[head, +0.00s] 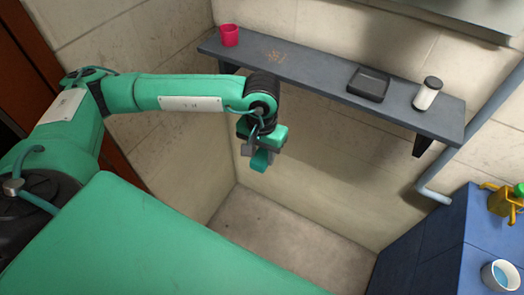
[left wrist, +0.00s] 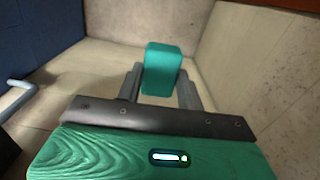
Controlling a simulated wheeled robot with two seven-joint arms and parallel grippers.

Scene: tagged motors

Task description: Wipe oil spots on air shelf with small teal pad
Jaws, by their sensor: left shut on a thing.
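The shelf (head: 320,73) is a long dark grey board on the tiled wall. A patch of small brown oil spots (head: 276,56) lies on its left half. My left gripper (head: 258,158) hangs in front of and below the shelf, apart from it. It is shut on the small teal pad (head: 261,161), which points downward. In the left wrist view the teal pad (left wrist: 162,68) stands between the two grey fingers. My right gripper is not in view.
On the shelf stand a pink cup (head: 229,35), a black tray (head: 368,84) and a white jar with a dark lid (head: 427,94). A grey pipe (head: 480,122) runs at the right. A blue cabinet (head: 440,245) bears a white cup (head: 500,276) and a yellow item (head: 503,201).

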